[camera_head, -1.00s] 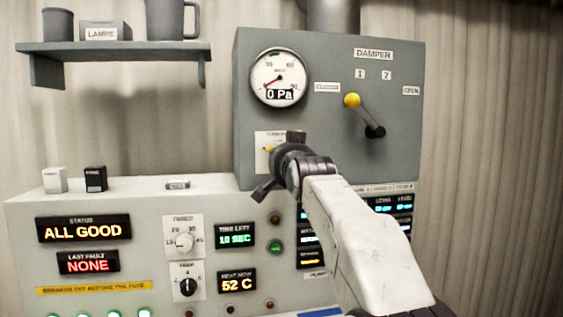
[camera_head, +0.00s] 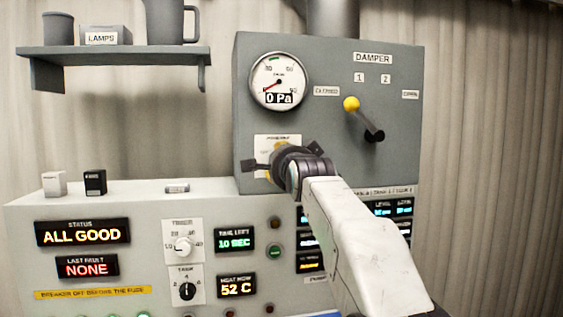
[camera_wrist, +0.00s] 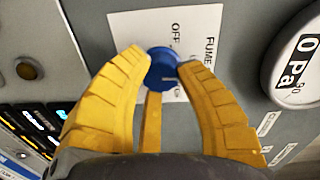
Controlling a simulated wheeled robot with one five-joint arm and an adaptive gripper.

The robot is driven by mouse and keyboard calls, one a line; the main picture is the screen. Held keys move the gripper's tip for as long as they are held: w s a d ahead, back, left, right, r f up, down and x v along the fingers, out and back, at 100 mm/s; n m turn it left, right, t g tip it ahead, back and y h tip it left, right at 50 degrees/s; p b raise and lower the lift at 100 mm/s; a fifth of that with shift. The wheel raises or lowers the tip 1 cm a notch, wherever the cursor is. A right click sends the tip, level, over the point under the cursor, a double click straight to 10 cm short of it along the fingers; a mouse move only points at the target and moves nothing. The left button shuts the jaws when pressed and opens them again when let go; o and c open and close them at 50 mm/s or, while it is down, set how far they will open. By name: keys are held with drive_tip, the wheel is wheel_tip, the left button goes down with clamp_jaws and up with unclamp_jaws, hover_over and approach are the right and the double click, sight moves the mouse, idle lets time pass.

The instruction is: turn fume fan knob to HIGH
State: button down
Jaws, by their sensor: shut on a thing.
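The fume fan knob (camera_wrist: 163,68) is blue and round and sits on a white label plate (camera_wrist: 130,35) reading FUME and OFF in the wrist view. The yellow fingers of my gripper (camera_wrist: 161,66) are shut on it, one on each side. The lower label marks are partly hidden by the knob and fingers. In the head view, the plate (camera_head: 270,143) shows beside my gripper (camera_head: 270,160), and the arm hides the knob. The knob's pointer setting cannot be read.
The gauge (camera_head: 278,80) above reads 0 Pa. The damper lever (camera_head: 363,118) with a yellow ball is at right. The lower console (camera_head: 130,205) carries a status display (camera_head: 82,232) reading ALL GOOD, and two small boxes (camera_head: 75,183) stand on top. A shelf (camera_head: 110,55) hangs upper left.

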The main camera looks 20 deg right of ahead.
drive_tip(key=shift+r+m, duration=0.15)
drive_tip(key=shift+m, duration=0.25)
drive_tip(key=c, duration=0.8)
unclamp_jaws()
drive_tip(key=v, duration=1.2)
